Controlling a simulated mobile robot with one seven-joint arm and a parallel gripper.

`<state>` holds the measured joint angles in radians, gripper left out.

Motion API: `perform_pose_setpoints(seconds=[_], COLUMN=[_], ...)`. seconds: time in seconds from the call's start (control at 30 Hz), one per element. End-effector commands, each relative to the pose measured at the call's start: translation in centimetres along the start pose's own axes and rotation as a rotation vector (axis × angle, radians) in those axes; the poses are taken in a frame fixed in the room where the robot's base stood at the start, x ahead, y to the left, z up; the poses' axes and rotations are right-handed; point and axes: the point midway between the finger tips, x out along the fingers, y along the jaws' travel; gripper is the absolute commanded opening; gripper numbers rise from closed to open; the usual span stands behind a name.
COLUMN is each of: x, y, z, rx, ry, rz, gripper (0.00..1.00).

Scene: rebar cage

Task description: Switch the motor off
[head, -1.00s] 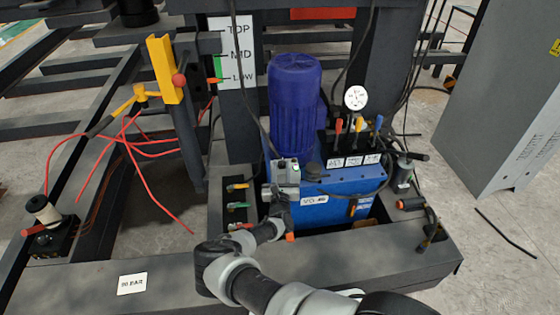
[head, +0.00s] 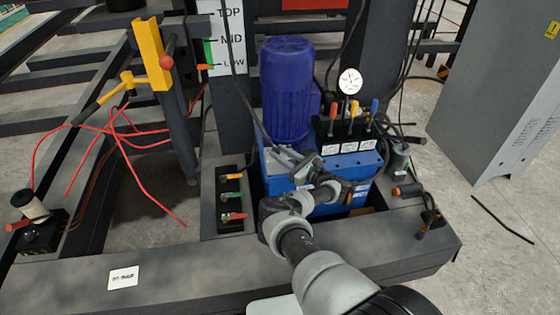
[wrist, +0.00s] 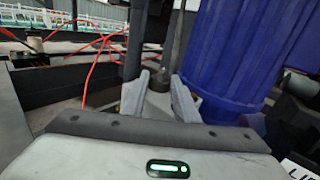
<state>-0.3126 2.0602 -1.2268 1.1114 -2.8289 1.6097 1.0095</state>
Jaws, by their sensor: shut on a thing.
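The motor is a ribbed blue cylinder (head: 288,90) standing upright on a blue tank unit (head: 362,172). In the wrist view its side (wrist: 235,50) fills the upper right. My gripper (head: 290,160) is low in front of the motor's base, at the tank's top. In the wrist view my gripper (wrist: 158,95) has its two grey fingers a little apart, with a dark round knob-like part (wrist: 156,77) between them. It is shut on that part. The arm and fingers hide most of this part in the head view, so I cannot tell exactly what it is.
Red, yellow and blue levers (head: 354,110) stand beside a round gauge (head: 350,81). Small coloured valves (head: 232,196) sit left of the tank. A yellow bracket (head: 153,54) and loose red hoses (head: 120,140) are at left. A grey cabinet (head: 490,90) stands at right.

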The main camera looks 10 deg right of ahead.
Motion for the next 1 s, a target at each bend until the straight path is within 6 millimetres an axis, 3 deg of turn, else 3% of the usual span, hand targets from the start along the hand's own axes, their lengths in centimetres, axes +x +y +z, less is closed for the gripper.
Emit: perform_pose_setpoints(seconds=[0.73, 0.77, 0.8, 0.87, 1.0], x=[0.13, 0.13, 0.14, 0.13, 0.11], y=[-0.27, -0.27, -0.27, -0.27, -0.26], z=[0.17, 0.17, 0.18, 0.17, 0.12], rx=[-0.002, -0.002, -0.002, -0.002, -0.002], ry=[-0.008, -0.008, -0.008, -0.008, -0.008], rz=[0.087, 0.087, 0.087, 0.087, 0.087], gripper=[0.05, 0.31, 0.37, 0.46, 0.46])
